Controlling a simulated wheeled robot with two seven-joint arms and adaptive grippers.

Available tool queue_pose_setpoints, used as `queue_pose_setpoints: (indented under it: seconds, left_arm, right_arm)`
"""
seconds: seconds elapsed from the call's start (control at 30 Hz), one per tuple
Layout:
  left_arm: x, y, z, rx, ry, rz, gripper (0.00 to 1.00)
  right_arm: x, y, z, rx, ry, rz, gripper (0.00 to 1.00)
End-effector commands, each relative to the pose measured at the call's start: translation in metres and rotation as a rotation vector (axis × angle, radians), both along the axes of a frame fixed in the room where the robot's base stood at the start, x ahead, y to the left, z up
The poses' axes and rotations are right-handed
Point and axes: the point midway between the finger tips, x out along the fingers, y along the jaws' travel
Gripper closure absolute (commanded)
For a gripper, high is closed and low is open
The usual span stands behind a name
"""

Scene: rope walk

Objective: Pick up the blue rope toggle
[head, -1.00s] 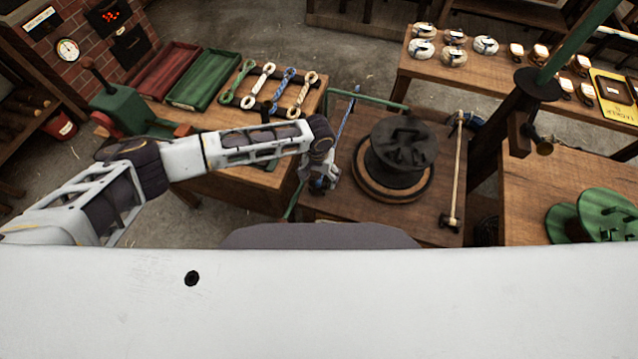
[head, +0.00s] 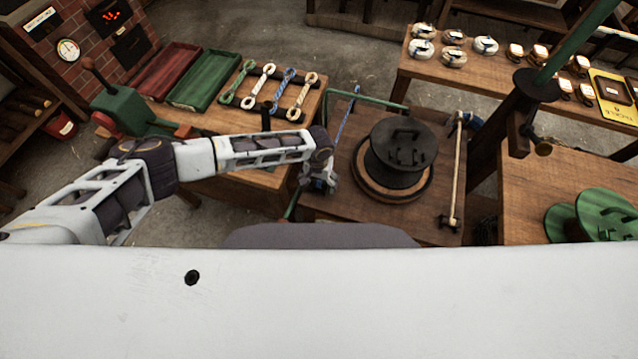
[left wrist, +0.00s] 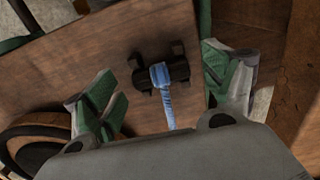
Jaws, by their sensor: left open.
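The blue rope toggle (left wrist: 160,75) sits in a small dark holder (left wrist: 180,71) on the brown wooden table in the left wrist view. A light-blue rope (left wrist: 169,110) runs from it toward the bottom of that view. My left gripper (left wrist: 163,84) is open, with one green-padded finger on each side of the toggle, apart from it. In the head view my left gripper (head: 319,180) is over the left part of the capstan table, and the toggle there is mostly hidden by it. The blue rope (head: 347,118) shows behind it. My right gripper is not in view.
A black capstan (head: 398,160) stands right of my left gripper, with a wooden bar (head: 458,172) beyond it. A green rail (head: 370,100) runs along the back. A bench left holds several rope pieces (head: 285,88) and a green tray (head: 203,80).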

Motion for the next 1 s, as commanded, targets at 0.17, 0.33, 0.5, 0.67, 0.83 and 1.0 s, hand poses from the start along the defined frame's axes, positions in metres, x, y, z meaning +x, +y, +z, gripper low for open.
queue_pose_setpoints:
  seconds: [0.17, 0.33, 0.5, 0.67, 0.83, 1.0]
  left_arm:
    - [-0.0004, 0.0001, -0.0048, 0.0, 0.001, -0.001, 0.16]
    - [-0.0004, 0.0001, -0.0047, 0.0, 0.0, -0.001, 0.16]
    - [-0.0003, 0.0001, -0.0046, 0.0, 0.0, 0.0, 0.16]
    - [-0.0003, 0.0001, -0.0045, 0.0, 0.0, 0.0, 0.28]
    - [-0.0003, 0.0002, -0.0045, 0.0, 0.0, 0.0, 0.49]
    - [-0.0002, 0.0002, -0.0044, 0.0, 0.0, 0.0, 0.58]
  right_arm:
    - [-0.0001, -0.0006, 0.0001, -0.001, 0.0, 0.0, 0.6]
    - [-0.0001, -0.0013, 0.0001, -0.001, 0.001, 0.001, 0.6]
    - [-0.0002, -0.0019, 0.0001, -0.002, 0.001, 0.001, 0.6]
    - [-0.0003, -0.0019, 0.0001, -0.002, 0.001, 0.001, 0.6]
    - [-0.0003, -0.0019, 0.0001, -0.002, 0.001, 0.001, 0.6]
    - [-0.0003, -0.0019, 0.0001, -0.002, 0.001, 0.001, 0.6]
